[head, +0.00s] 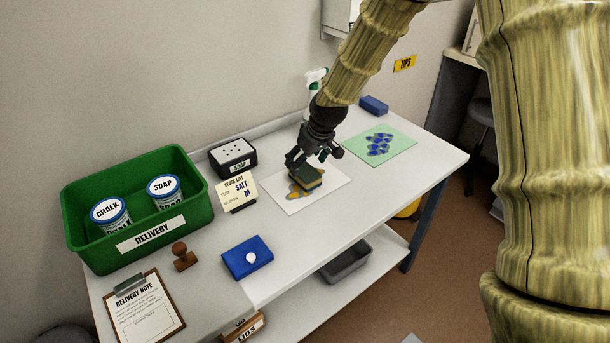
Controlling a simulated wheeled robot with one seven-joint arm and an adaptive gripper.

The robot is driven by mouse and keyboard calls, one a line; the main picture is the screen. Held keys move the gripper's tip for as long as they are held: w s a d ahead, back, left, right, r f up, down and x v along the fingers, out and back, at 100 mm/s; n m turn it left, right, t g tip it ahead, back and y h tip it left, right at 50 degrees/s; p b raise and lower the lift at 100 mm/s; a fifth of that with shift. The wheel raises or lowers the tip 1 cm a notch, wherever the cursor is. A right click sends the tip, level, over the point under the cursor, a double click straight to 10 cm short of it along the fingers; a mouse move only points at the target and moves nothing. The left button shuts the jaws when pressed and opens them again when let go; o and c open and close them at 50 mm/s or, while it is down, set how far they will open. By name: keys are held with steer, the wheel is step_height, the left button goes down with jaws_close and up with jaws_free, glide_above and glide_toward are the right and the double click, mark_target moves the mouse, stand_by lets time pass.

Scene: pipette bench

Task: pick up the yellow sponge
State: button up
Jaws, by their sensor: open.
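The yellow sponge (309,180) has a dark green top and lies on a white sheet with an orange-yellow print, near the middle of the bench. My gripper (311,166) is open and points down at the sponge, with its fingers close around or just above it. I cannot tell whether the fingers touch it. The gripper hides part of the sponge's far side.
A stock list card (237,190) and a black soap box (233,158) stand left of the sponge. A green delivery crate (190,229) holds two tins. A spray bottle (315,82), a blue sponge (374,105) and a green printed sheet (403,147) are behind and right.

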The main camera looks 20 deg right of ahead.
mark_target(304, 170)
steer(key=shift+d+p+x, duration=0.15)
steer(key=shift+p+x, duration=0.15)
steer(key=shift+x, duration=0.95)
steer(key=shift+d+p+x, duration=0.2)
steer(key=shift+p+x, duration=0.1)
steer(key=shift+x, duration=0.95)
steer(key=shift+w+f, duration=0.15)
steer(key=shift+f, duration=0.55)
steer(key=shift+f, duration=0.25)
steer(key=c, duration=1.2)
steer(key=shift+o, duration=0.2)
